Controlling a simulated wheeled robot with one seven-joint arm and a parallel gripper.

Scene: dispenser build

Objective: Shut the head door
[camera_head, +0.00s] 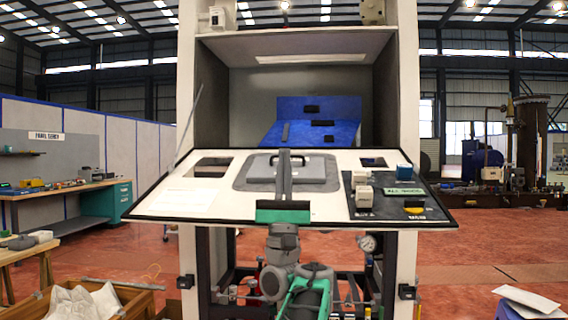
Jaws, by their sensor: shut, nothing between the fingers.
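The head door (220,163) is a wide white panel with a black edge. It is open, folded out toward me below the mouth of the dispenser head, with its inner face up. My gripper (285,153) is shut and empty. I cannot tell whether the fingers touch the door.
The open head cavity (245,95) holds a blue part (315,120). A thin rod (188,125) slants at the cavity's left. Small boxes sit on the door's right, beside a green label (404,191). A wooden crate (133,291) stands low left.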

